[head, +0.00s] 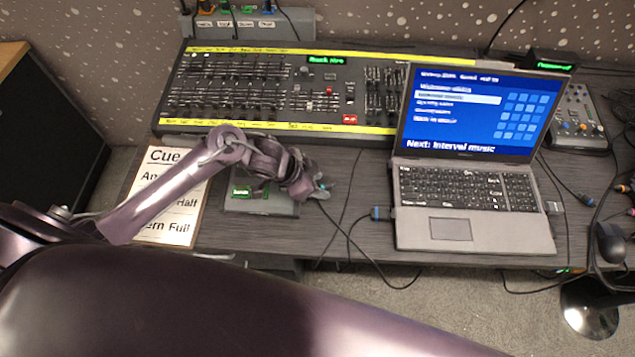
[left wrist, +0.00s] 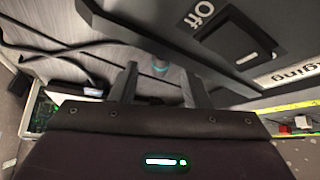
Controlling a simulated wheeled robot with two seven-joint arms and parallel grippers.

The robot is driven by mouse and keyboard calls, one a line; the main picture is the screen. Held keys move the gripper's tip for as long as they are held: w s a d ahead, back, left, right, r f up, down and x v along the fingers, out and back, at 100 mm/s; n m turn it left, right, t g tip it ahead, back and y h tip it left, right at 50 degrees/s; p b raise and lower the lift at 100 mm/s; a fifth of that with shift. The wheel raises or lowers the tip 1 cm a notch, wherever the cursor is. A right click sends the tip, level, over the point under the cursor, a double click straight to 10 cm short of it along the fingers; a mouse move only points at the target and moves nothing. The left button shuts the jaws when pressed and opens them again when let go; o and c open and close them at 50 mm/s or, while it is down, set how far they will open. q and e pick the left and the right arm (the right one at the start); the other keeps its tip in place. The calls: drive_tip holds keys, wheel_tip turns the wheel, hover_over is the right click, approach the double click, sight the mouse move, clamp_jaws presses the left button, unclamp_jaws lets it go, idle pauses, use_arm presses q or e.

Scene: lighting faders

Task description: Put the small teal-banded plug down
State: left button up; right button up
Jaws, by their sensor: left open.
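The small teal-banded plug (left wrist: 160,66) shows in the left wrist view between my left gripper's two fingers, beside a dark panel. Only its teal band and grey end are clear; I cannot tell whether it touches the desk. In the head view a bit of teal shows at the fingertips. My left gripper (head: 318,190) is open around the plug, low over the desk just right of a small dark box with a green display (head: 250,192); it also fills the lower left wrist view (left wrist: 160,85). My right gripper is not in view.
The dark panel (left wrist: 225,45) with an Off switch is close to the fingers. A laptop (head: 470,205) stands right, with a blue-banded plug (head: 378,213) beside it. A fader desk (head: 270,90) lies behind, a cue sheet (head: 170,225) left. Loose cables cross the desk's front edge.

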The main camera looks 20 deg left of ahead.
use_arm(q)
drive_tip(key=p+v, duration=0.1)
drive_tip(key=v, duration=1)
drive_tip(key=shift+s+a+r, duration=0.2)
drive_tip(key=shift+a+r, duration=0.05)
